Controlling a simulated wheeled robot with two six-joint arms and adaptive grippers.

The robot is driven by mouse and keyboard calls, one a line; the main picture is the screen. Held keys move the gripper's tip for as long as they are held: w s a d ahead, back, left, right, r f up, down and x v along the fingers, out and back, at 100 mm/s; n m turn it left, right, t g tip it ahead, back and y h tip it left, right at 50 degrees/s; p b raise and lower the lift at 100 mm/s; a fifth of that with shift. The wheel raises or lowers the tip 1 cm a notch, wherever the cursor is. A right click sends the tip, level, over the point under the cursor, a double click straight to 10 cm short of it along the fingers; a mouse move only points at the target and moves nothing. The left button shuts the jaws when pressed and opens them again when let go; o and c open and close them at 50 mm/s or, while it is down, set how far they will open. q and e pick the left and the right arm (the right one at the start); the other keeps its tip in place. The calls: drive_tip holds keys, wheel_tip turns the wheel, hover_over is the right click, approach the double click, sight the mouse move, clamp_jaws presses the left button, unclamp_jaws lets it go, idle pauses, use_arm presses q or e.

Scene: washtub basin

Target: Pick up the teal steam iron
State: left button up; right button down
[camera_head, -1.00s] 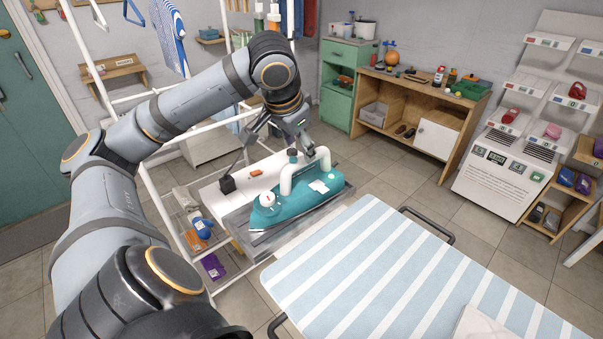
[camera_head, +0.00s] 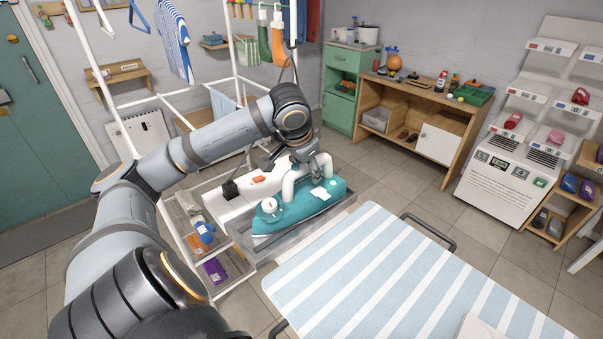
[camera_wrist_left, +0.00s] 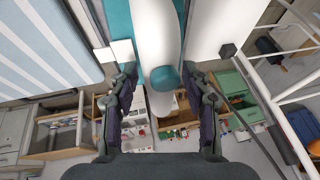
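The teal steam iron (camera_head: 306,208) rests on a grey tray (camera_head: 262,256) in the middle of the head view. It has a white arched handle and a round white dial. My left gripper (camera_head: 298,162) is down at the handle's far part. In the left wrist view, its two dark fingers (camera_wrist_left: 160,82) are spread to either side of the white handle (camera_wrist_left: 154,32), with gaps on both sides. A teal cap shows between them, and teal body (camera_wrist_left: 119,22) shows beyond. My right gripper is in neither view.
A blue-and-white striped ironing board (camera_head: 400,270) stands close to the right of the tray. A white drying rack (camera_head: 172,230) stands at the left, with small packages on its shelves. A wooden bench (camera_head: 440,110) stands behind, with floor between.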

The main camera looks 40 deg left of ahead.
use_arm(q)
clamp_jaws()
drive_tip(key=shift+r, duration=0.1)
